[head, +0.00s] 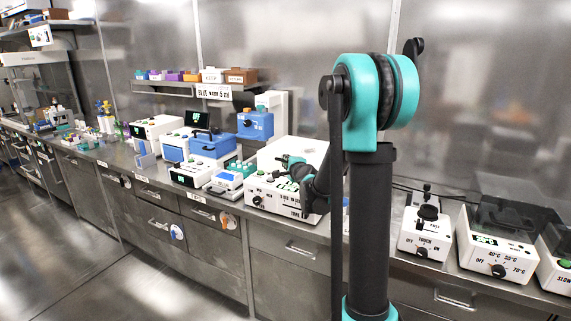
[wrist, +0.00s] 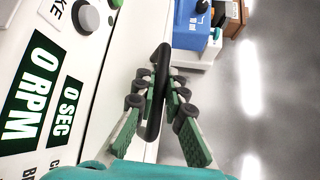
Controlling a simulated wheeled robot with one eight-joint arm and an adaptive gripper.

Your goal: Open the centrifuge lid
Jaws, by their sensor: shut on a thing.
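The white centrifuge (head: 262,191) stands on the steel bench in the head view, partly hidden behind my arm. Its front panel (wrist: 70,55) fills the left of the wrist view, with displays reading 0 RPM and 0 SEC. A black loop handle (wrist: 154,128) stands out from the white surface beside that panel. My gripper (wrist: 157,88) is shut on the handle, with its green-padded fingers on either side of it. In the head view my gripper (head: 290,163) is at the centrifuge's upper front. I cannot tell from these views whether the lid is raised at all.
A TOUCH/ON mixer (head: 424,233) and a heater unit (head: 496,252) stand to the right. A shelf with coloured boxes (head: 190,76) hangs above.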

